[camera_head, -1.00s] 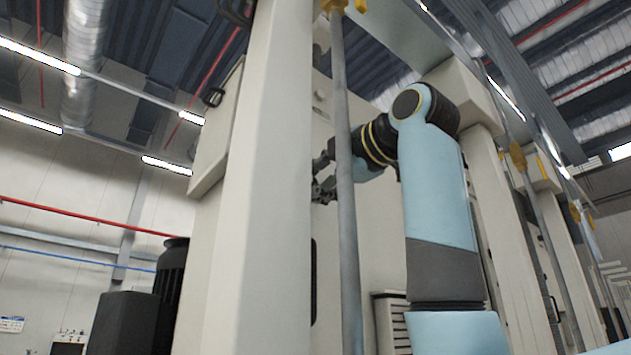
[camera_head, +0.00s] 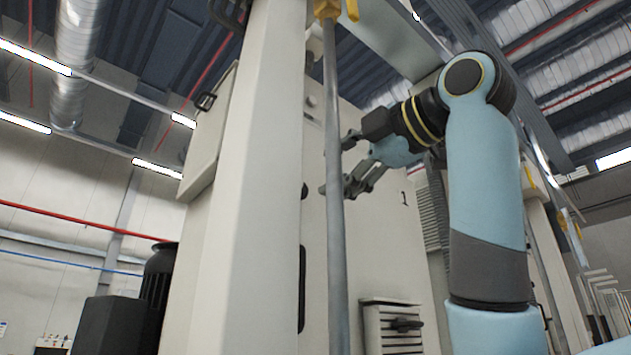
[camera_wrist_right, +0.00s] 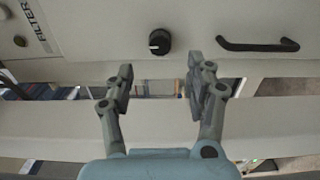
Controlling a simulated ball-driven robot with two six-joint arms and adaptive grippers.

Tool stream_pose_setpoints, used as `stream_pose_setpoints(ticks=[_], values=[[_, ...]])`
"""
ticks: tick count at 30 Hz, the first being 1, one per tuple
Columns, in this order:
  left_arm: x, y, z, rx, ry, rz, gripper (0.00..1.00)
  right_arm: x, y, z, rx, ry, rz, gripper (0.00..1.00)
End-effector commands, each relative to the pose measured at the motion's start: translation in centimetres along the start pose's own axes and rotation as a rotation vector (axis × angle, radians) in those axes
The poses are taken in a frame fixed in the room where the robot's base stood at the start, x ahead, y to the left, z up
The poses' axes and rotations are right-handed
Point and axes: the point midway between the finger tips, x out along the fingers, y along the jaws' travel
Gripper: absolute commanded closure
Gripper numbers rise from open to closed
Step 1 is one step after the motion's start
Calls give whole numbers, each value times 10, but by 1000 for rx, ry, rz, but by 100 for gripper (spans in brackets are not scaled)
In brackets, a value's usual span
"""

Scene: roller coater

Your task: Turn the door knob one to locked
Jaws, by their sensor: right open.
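A black round door knob (camera_wrist_right: 159,41) with a white pointer mark shows in the right wrist view, on a pale panel. The mark points left. My right gripper (camera_wrist_right: 158,84) is open and empty, its two fingers apart just below the knob in that view, with a gap to it. In the head view my right gripper (camera_head: 345,165) shows partly behind a grey pole. A small dark round thing (camera_head: 304,190) at the post's edge there may be the knob, partly hidden. My left gripper is not in view.
A black bar handle (camera_wrist_right: 257,45) is right of the knob, and a FILTER label (camera_wrist_right: 33,25) is left. In the head view a thick pale post (camera_head: 243,190) and the grey pole (camera_head: 334,250) stand near my right gripper. A panel marked 1 (camera_head: 404,198) is behind.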

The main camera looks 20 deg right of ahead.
Motion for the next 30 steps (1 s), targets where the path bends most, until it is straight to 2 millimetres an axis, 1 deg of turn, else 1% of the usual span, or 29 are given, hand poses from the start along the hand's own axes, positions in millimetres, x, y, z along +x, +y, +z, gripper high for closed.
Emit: stream_pose_setpoints(ticks=[1,3,6,9,30], values=[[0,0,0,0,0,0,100,-10,0,1,-4,-5,1,45],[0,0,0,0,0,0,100,-21,0,1,-3,-3,2,45],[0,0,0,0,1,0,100,-32,0,0,-2,-1,0,45],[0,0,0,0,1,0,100,-37,-1,0,-1,-1,-1,45],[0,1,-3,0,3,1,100,-38,-1,0,0,0,-2,45]])
